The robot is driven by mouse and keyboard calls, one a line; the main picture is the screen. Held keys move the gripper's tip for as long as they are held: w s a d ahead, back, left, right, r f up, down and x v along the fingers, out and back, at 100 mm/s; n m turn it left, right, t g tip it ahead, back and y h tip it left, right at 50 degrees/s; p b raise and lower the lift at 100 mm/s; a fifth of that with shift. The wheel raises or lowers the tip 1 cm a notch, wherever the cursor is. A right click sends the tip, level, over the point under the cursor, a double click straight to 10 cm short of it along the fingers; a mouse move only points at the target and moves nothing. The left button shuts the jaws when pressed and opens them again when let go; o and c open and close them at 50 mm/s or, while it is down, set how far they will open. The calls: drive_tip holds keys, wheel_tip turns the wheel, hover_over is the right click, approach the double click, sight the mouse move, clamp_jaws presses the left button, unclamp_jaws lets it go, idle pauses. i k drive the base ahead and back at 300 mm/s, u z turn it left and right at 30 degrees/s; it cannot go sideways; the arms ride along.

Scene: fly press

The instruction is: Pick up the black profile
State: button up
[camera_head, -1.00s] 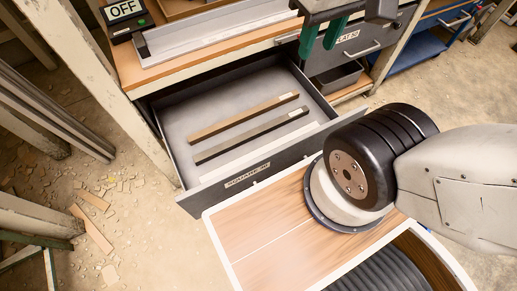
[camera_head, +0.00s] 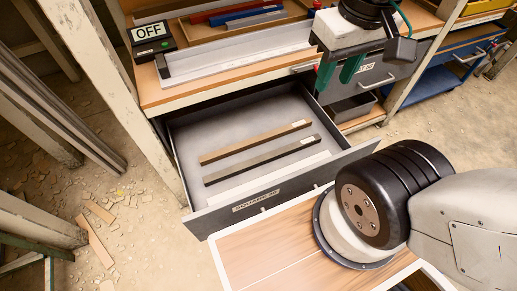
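The black profile (camera_head: 262,160) is a long, thin dark bar with a pale tag at its right end. It lies slanted in the open grey drawer (camera_head: 255,104), between a brown profile (camera_head: 255,141) behind it and a whitish profile (camera_head: 270,177) in front. My gripper (camera_head: 338,76) has two green fingers that hang apart with nothing seen between them. It is up and to the right of the profiles in the picture, by the drawer's right side, and is not touching the black profile.
A closed drawer front (camera_head: 376,76) is to the right of the open drawer. On the bench above are a long grey channel (camera_head: 238,54), a black box with an OFF sign (camera_head: 151,36) and a wooden tray with coloured bars (camera_head: 245,17). Posts stand at left.

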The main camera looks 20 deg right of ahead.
sight(221, 176)
drive_tip(key=k, duration=1)
drive_tip(key=u, duration=1.7)
drive_tip(key=i, duration=0.85)
drive_tip(key=z, duration=1.85)
drive_tip(key=i, duration=0.5)
drive_tip(key=u, duration=0.1)
